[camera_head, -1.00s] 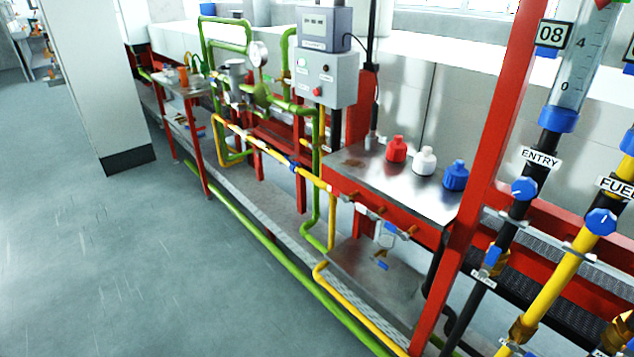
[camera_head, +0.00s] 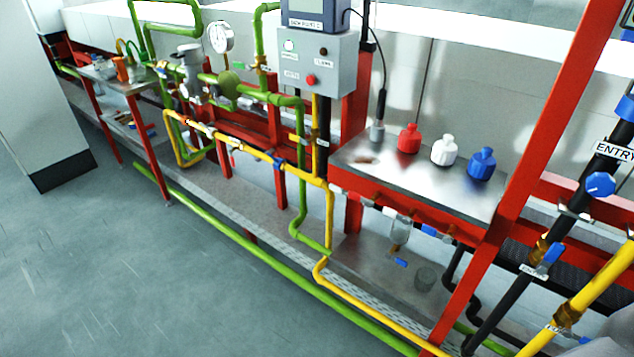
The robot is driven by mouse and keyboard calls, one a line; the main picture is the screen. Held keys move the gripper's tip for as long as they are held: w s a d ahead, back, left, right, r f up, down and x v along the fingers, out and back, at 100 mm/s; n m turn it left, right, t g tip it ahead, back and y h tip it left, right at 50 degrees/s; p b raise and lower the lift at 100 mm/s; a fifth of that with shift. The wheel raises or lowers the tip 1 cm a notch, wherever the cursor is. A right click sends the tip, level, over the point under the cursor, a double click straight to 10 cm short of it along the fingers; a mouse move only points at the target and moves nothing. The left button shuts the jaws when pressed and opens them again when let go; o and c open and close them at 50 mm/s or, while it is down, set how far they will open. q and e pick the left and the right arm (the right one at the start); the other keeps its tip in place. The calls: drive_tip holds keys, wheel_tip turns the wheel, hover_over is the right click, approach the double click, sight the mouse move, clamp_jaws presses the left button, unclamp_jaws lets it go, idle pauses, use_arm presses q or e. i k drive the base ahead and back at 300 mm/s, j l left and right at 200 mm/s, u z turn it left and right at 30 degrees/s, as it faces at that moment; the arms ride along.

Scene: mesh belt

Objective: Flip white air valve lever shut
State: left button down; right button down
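Neither of my grippers shows in the head view. A pipe rack with green pipes (camera_head: 250,266) and yellow pipes (camera_head: 322,283) fills the middle. Small white parts (camera_head: 390,212) sit along the red front rail below the steel shelf, beside a blue lever (camera_head: 430,231). I cannot tell whether one of these white parts is the air valve lever, or how it is turned. No label reading air can be made out.
A grey control box (camera_head: 318,62) and a round gauge (camera_head: 221,37) stand above the pipes. Red (camera_head: 409,138), white (camera_head: 445,150) and blue (camera_head: 482,163) bottles stand on the steel shelf (camera_head: 365,155). A red post (camera_head: 533,160) rises at right. The grey floor at left is open.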

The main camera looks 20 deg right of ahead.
sight(332, 188)
drive_tip(key=i+j, duration=0.25)
drive_tip(key=i+j+z, duration=0.1)
drive_tip(key=j, duration=0.35)
drive_tip(key=i+j, duration=0.35)
